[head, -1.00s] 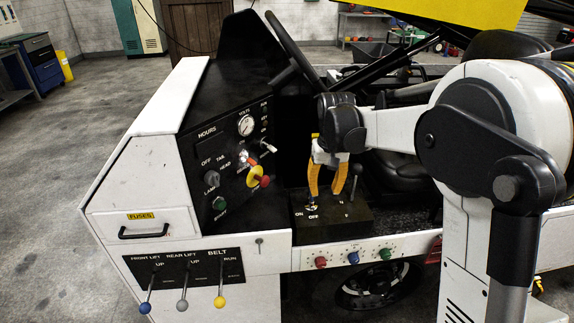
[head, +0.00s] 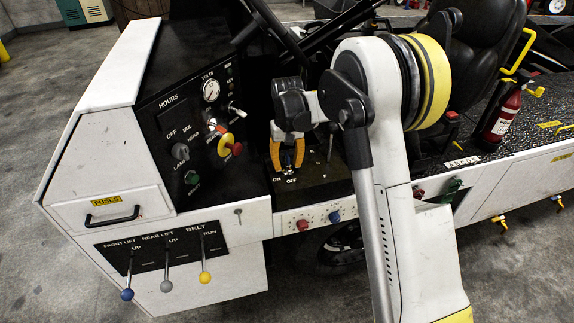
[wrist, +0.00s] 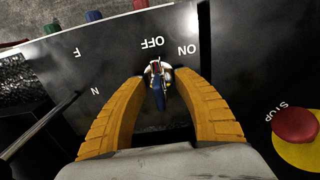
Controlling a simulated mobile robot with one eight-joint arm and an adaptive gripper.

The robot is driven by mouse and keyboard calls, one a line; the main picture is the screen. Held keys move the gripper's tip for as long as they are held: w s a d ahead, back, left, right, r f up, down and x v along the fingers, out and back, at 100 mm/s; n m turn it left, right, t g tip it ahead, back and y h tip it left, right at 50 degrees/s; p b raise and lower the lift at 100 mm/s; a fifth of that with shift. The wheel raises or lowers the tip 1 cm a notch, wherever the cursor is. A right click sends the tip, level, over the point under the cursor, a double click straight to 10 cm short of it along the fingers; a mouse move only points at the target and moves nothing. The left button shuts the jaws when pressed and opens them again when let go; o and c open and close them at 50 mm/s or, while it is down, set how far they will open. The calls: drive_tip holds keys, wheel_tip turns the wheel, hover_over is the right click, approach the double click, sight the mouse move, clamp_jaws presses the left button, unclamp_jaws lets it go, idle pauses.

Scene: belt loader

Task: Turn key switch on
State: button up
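The key switch (wrist: 158,82) sits on a black panel between and just below the ON and OFF labels in the wrist view, with a blue key bow pointing toward my gripper. In the head view its blue key (head: 287,161) shows low between my fingers. My gripper (head: 288,168) has yellow fingers and points down at the panel. In the wrist view my gripper (wrist: 160,80) has its fingers apart, one on each side of the key, with gaps visible. I cannot tell the exact height of the fingertips over the panel.
A red stop button (wrist: 295,125) on a yellow base is at the right in the wrist view. A lever (wrist: 40,125) stands at the left. The dash (head: 190,120) with gauge and knobs rises left of my gripper. Belt levers (head: 204,277) stick out at the front.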

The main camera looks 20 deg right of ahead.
clamp_jaws()
drive_tip(key=shift+m, duration=0.4)
drive_tip(key=shift+d+m+p, duration=0.1)
drive_tip(key=shift+m+p, duration=0.4)
drive_tip(key=shift+m, duration=2)
drive_tip(key=shift+s+d+m+p, duration=0.1)
drive_tip(key=shift+m+p, duration=0.2)
drive_tip(key=shift+m, duration=2.9)
unclamp_jaws()
